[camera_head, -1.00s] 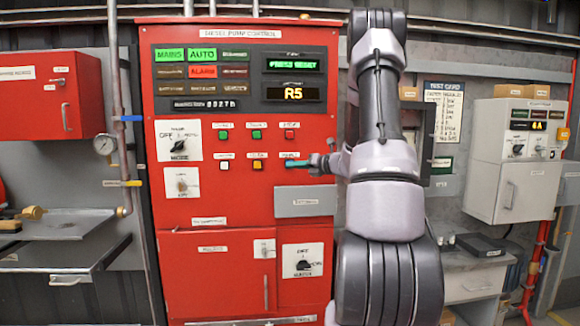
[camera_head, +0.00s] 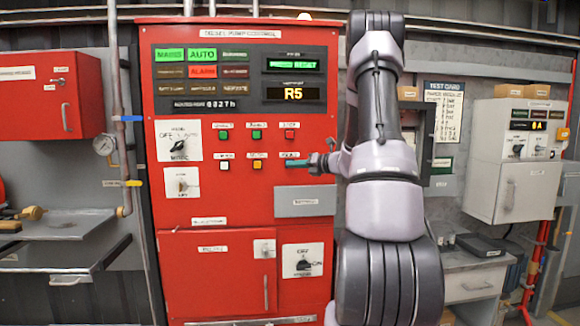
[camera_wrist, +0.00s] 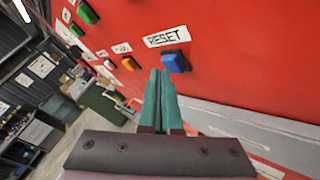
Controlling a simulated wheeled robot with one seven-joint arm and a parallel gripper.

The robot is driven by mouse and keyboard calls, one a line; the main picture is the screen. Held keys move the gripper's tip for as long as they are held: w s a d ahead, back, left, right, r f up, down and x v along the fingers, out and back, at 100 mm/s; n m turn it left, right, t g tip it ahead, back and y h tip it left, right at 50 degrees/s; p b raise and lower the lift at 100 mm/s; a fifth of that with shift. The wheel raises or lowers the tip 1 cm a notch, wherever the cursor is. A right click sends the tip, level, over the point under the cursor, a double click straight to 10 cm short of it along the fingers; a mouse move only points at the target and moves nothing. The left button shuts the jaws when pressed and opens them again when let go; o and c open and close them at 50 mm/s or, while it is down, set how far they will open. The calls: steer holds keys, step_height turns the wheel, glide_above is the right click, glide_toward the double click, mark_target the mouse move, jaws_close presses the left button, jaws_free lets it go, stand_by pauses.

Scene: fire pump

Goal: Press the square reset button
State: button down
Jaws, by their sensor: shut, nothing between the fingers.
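The square reset button is blue (camera_wrist: 175,61), under a white RESET label (camera_wrist: 167,37) on the red pump control panel (camera_head: 240,215). My gripper (camera_wrist: 160,75) is shut and empty, its teal fingers pointing at the panel. In the wrist view the fingertips are just left of and below the button; whether they touch the panel or button I cannot tell. In the head view my gripper (camera_head: 290,163) is at the right end of the lower button row, and its fingers hide the reset button there.
A white button (camera_head: 224,165) and an amber button (camera_head: 257,165) sit left of my gripper. Two green buttons and a red button (camera_head: 290,134) are in the row above. A grey plate (camera_head: 304,201) is below. The display reads R5 (camera_head: 293,93).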

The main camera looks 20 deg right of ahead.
steer(key=shift+w+d, duration=0.15)
steer(key=shift+w, duration=0.35)
stand_by(0.3)
steer(key=shift+s, duration=0.1)
steer(key=shift+s+a, duration=0.3)
steer(key=shift+s, duration=0.5)
steer(key=shift+s+a, duration=0.25)
steer(key=shift+s, duration=0.55)
steer(key=shift+s+a, duration=0.25)
steer(key=shift+s, duration=0.55)
steer(key=shift+s+a, duration=0.25)
steer(key=shift+s, duration=0.55)
